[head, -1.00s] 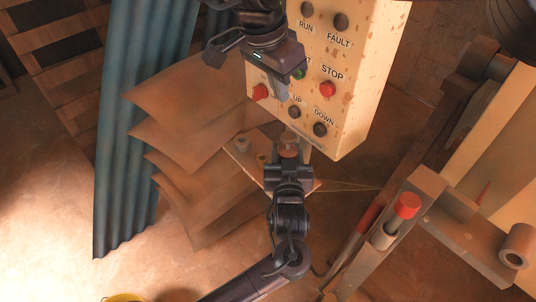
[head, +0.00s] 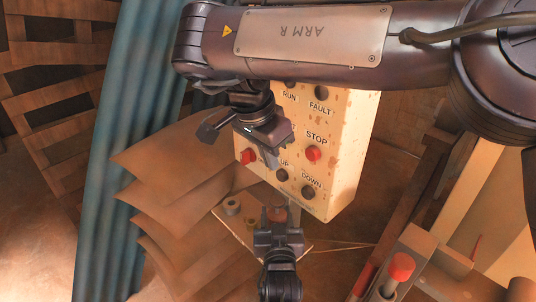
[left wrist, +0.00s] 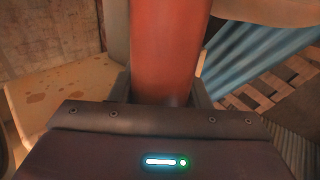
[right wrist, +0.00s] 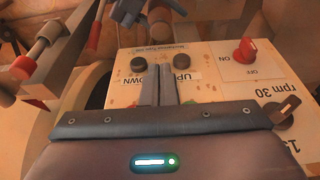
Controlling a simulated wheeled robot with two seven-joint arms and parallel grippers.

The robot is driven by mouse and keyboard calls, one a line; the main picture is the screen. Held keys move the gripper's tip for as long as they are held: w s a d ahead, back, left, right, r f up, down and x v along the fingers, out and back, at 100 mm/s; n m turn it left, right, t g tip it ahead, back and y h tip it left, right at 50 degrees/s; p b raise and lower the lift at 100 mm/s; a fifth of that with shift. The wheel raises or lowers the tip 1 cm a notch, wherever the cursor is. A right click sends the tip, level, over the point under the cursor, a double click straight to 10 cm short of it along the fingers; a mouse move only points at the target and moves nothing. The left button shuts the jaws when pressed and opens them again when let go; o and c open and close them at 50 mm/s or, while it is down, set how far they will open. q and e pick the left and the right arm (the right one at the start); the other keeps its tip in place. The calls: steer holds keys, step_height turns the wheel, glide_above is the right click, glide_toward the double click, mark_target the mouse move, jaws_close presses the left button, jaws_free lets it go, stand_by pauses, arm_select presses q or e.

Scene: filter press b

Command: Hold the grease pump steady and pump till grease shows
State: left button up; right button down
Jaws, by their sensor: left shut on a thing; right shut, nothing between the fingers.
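The grease pump's red-orange cylinder (left wrist: 170,50) stands between my left fingers in the left wrist view. In the head view its top (head: 277,214) shows just beyond my left gripper (head: 278,236), which is shut on it beside a small shelf (head: 235,222). My right gripper (head: 277,147) is shut and empty in front of the control box (head: 345,150), apart from the pump. In the right wrist view its closed fingers (right wrist: 158,84) stand over the box's button face. I see no grease, and the pump's lower part is hidden.
Brown sheets (head: 165,160) hang left of the box, beside blue corrugated metal (head: 115,140). A red-capped post (head: 401,266) stands on the machine frame at lower right. A red STOP button (head: 313,154) and other buttons are close to my right gripper.

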mark_target(276, 202)
steer(key=x, duration=0.9)
steer(key=shift+s+a+f, duration=0.25)
steer(key=shift+s+a, duration=0.05)
steer(key=shift+f, duration=0.45)
steer(key=shift+f, duration=1.45)
steer(key=w+d+v, duration=0.1)
steer(key=v, duration=1.3)
steer(key=shift+r, duration=0.3)
stand_by(1.4)
